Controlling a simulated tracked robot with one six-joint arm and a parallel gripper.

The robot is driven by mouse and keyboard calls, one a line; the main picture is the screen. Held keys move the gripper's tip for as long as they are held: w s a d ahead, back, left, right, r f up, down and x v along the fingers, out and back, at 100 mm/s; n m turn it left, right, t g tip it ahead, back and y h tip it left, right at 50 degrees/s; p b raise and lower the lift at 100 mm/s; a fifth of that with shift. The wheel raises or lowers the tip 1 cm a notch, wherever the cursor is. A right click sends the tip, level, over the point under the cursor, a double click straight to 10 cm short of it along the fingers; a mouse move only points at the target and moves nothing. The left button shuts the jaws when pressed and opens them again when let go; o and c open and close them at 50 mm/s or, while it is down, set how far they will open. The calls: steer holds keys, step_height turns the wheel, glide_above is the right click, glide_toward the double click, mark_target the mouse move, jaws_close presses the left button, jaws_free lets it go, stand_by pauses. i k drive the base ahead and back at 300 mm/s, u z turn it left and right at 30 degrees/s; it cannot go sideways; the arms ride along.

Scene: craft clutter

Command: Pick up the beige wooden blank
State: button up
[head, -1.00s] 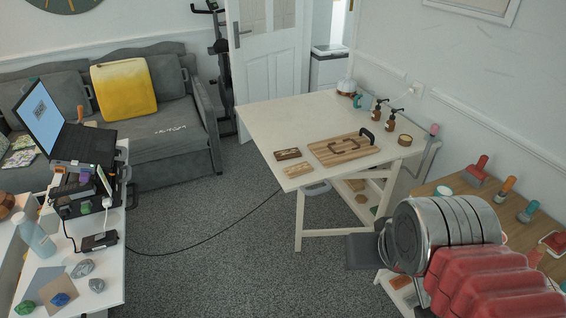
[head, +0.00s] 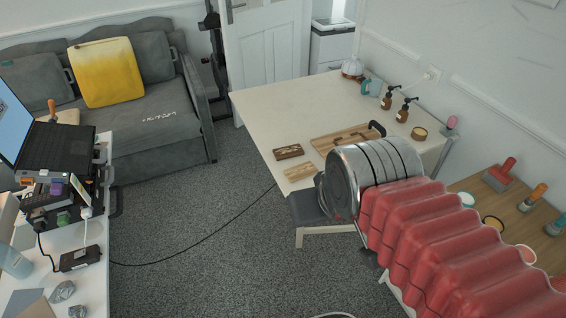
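The beige wooden blank (head: 299,172) looks like the small pale block lying flat near the front left edge of the white table (head: 262,112). A dark brown block (head: 289,152) lies just behind it. My arm reaches in from the lower right. The dark grey end of my gripper (head: 306,208) shows in front of the table's near edge, below the pale block in the picture and apart from it. The metal wrist hides most of the gripper, and its fingers cannot be made out. Nothing is seen held.
A wooden board (head: 338,141) with a dark handle lies behind my wrist, partly hidden. Pump bottles (head: 403,110), a teal mug (head: 371,87) and a round tin (head: 419,133) stand at the table's right. A wooden bench (head: 478,190) with tools is at right. Carpet (head: 190,235) is open at left.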

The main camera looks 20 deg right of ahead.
mark_target(295, 175)
steer(key=u, duration=0.35)
steer(key=i, duration=1.2)
steer(key=u, duration=0.35)
